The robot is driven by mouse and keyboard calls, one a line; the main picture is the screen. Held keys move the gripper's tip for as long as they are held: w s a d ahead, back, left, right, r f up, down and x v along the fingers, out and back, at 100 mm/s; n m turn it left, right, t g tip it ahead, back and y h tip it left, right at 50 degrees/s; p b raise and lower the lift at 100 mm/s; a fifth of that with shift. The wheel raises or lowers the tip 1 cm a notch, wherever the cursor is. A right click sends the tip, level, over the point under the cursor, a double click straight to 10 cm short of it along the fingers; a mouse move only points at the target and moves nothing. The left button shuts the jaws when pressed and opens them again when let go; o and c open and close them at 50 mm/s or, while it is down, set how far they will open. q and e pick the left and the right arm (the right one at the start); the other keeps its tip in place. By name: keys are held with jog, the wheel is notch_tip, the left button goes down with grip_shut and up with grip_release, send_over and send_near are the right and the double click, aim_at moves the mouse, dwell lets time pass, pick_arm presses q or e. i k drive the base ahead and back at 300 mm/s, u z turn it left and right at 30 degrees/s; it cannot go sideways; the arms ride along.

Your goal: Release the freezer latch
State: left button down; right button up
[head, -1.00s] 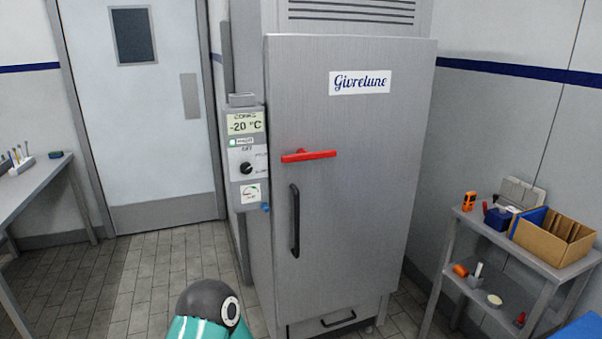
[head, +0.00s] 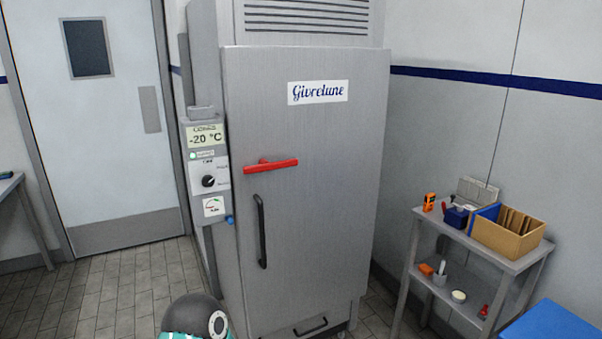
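The freezer (head: 310,220) is a tall grey cabinet in the middle of the head view, with its door shut. The red latch handle (head: 271,165) lies nearly level on the left part of the door. Below it is a black vertical door handle (head: 261,231). A control box (head: 206,172) on the freezer's left side shows -20 °C, with a black dial under the display. Neither of my grippers is in view, and nothing touches the latch.
A grey shelf cart (head: 478,246) on the right carries a cardboard box (head: 508,231), small tools and an orange device (head: 429,202). A blue surface (head: 550,328) shows at the bottom right. A bench (head: 35,222) stands at the left edge. Tiled floor (head: 105,292) is free at the front left.

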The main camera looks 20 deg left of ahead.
aim_at(263, 164)
jog(key=i, duration=0.85)
jog(key=u, duration=0.05)
